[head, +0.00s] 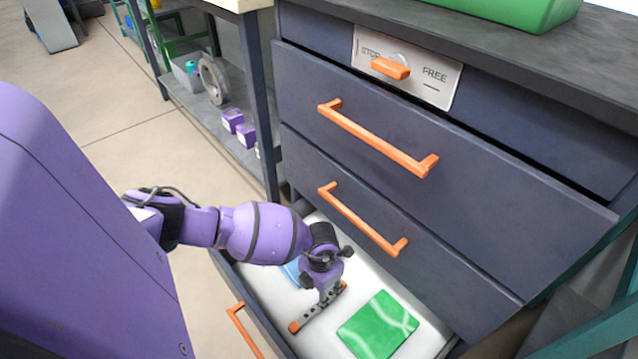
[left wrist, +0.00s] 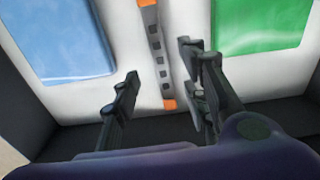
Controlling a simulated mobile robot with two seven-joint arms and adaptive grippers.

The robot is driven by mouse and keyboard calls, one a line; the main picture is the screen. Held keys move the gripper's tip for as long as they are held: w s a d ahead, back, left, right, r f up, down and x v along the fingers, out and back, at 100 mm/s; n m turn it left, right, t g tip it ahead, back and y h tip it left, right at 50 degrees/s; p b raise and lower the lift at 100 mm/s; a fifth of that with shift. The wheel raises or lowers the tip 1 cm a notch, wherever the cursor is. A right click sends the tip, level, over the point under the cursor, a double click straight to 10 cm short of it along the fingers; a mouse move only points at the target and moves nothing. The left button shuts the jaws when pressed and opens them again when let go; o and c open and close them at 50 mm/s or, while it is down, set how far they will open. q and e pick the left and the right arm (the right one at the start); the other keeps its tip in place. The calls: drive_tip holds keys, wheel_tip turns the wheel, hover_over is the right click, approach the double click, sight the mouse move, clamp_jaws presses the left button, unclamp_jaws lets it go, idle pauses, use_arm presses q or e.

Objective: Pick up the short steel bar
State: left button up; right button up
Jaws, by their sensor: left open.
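The short steel bar (head: 312,313) lies in the open bottom drawer (head: 268,292), a grey strip with dark square holes and orange ends. In the left wrist view the bar (left wrist: 157,55) runs up from between my fingers. My left gripper (head: 327,293) is over the bar, pointing down, and covers part of it in the head view. In the left wrist view the left gripper (left wrist: 160,88) is open, with one finger on each side of the bar. Whether the fingertips are level with the bar is unclear. My right gripper is not in view.
A green packet (head: 378,326) lies right of the bar and a blue one (head: 291,270) lies left, partly hidden by my gripper. Closed drawers with orange handles (head: 378,137) rise behind. A shelf (head: 205,112) stands at the left.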

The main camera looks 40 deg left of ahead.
use_arm(q)
wheel_tip(320, 180, down, 3)
drive_tip(key=shift+a+r+b, duration=0.1)
drive_tip(key=shift+b, duration=0.55)
drive_tip(key=f+b, duration=0.2)
drive_tip(key=f, duration=0.1)
drive_tip(key=f+b, duration=0.1)
drive_tip(key=f, duration=0.1)
drive_tip(key=shift+s, duration=0.4)
drive_tip(key=shift+r, duration=0.1)
drive_tip(key=shift+c, duration=0.5)
clamp_jaws()
